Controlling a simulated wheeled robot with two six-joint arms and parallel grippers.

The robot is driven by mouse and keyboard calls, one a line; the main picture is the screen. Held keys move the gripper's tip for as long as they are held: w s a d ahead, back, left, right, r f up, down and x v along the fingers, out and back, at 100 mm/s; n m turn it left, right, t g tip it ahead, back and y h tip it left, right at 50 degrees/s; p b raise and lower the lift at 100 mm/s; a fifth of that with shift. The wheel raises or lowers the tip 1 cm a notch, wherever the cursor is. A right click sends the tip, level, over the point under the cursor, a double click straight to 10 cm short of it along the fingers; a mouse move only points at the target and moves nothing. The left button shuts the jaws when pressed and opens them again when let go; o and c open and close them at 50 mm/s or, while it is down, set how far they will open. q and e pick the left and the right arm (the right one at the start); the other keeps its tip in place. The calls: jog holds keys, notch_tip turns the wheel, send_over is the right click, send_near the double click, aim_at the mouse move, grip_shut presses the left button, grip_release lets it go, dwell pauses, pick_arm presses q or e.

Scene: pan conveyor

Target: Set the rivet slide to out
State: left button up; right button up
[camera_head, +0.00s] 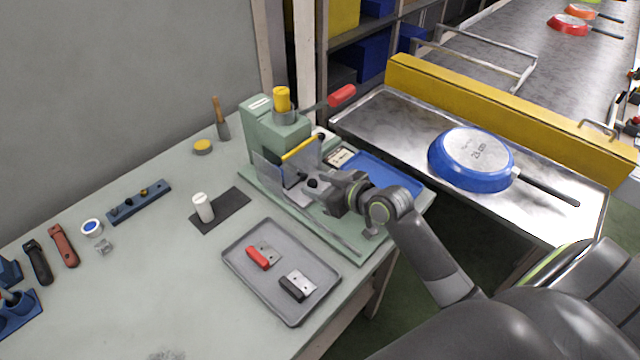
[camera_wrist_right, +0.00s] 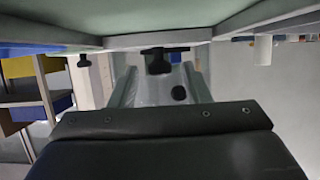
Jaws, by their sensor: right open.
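The green rivet press (camera_head: 262,135) stands at the table's back right corner, with a yellow cap, a red-handled lever and a clear guard with a yellow top edge. A small black knob (camera_head: 313,183) shows low at the front of the press, beside my right gripper (camera_head: 322,184). It seems to belong to the rivet slide, but the slide is mostly hidden by the guard and my gripper, so its position is unclear. My right gripper is open at the knob; I cannot tell whether they touch. A black knob (camera_wrist_right: 179,93) also shows in the right wrist view. My left gripper is out of view.
A grey tray (camera_head: 232,262) with a red and a black handle piece lies in front of the press. A blue pan (camera_head: 470,160) lies upside down on the metal counter (camera_head: 390,113) at right. A white cylinder (camera_head: 203,207) stands on a dark mat left of the press.

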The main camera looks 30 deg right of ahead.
jog(key=shift+c, duration=0.2)
grip_shut()
